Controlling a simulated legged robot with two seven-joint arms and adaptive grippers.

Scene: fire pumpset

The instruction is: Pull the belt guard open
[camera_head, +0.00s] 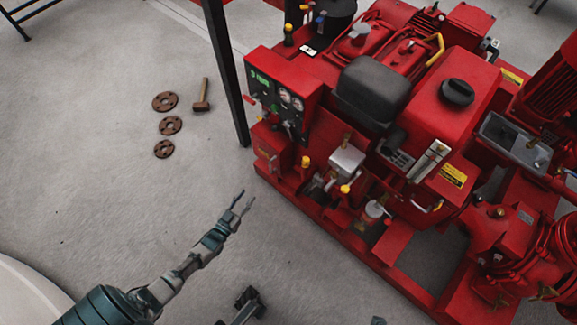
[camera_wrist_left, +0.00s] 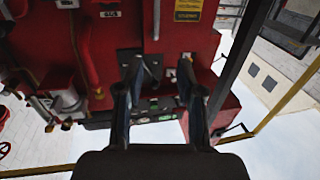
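The red pumpset (camera_head: 380,130) fills the right half of the head view. I cannot tell for sure which of its red covers is the belt guard. My left gripper (camera_head: 245,200) is open and empty, over the floor to the left of the pumpset's front edge and apart from it. In the left wrist view, my left gripper (camera_wrist_left: 161,72) has its two fingers spread, with red machine parts behind them and nothing between them.
A dark upright post (camera_head: 226,75) stands beside the gauge panel (camera_head: 275,95). Several brown discs (camera_head: 170,125) and a hammer (camera_head: 202,95) lie on the floor at upper left. A dark object (camera_head: 243,305) shows at the bottom edge.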

